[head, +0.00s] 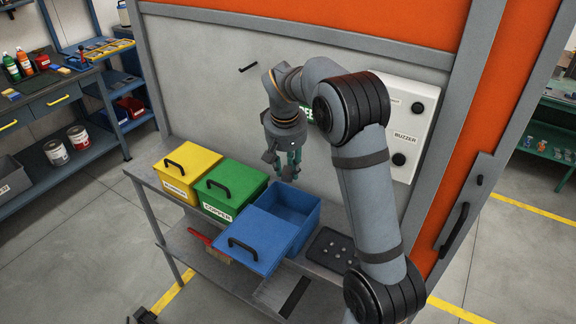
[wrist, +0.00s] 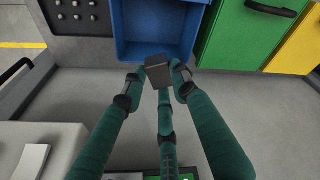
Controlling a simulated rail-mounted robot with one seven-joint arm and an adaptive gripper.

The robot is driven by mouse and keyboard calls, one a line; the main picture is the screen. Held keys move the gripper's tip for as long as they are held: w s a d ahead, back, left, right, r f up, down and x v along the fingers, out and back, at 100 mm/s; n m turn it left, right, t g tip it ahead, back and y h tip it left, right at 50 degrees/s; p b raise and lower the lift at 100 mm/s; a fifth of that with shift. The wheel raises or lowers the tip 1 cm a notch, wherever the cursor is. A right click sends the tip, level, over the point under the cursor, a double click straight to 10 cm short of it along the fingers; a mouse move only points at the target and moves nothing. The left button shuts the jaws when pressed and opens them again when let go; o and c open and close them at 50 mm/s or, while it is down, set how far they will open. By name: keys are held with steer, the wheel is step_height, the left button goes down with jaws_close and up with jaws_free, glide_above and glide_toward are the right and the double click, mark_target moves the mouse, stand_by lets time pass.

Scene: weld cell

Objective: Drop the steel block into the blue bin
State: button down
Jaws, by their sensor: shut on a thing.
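The steel block (wrist: 158,72) is a small dark grey block held between the fingertips of my gripper (wrist: 158,78) in the wrist view. The open blue bin (head: 303,209) stands on the shelf in the head view, its blue lid (head: 254,243) off and lying at its front. My gripper (head: 289,172) is above the bin's back side near the wall, fingers pointing down. In the wrist view the block overlaps the edge of the blue bin (wrist: 160,20); its height above the rim is unclear. I cannot make out the block in the head view.
A closed green bin (head: 228,184) labelled COPPER and a closed yellow bin (head: 187,165) stand left of the blue bin. A dark tray with knobs (head: 332,249) lies to its right. The wall panel with a white buzzer box (head: 403,133) rises behind. A red-handled brush (head: 208,244) is below.

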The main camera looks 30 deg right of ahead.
steer(key=s+a+b+x, duration=0.1)
steer(key=b+x, duration=0.5)
steer(key=x, duration=0.1)
steer(key=shift+f+b, duration=0.35)
steer(key=shift+f, duration=0.2)
steer(key=shift+s, duration=0.15)
steer(key=c, duration=1.3)
jaws_free()
steer(key=p+v, duration=0.2)
steer(key=w+p+v, duration=0.1)
steer(key=p+v, duration=0.1)
steer(key=v, duration=0.1)
steer(key=d+p+v, duration=0.1)
steer(key=p+v, duration=0.1)
steer(key=v, duration=0.1)
steer(key=shift+w+r+p, duration=0.15)
steer(key=shift+w+p, duration=0.05)
steer(key=shift+p, duration=0.15)
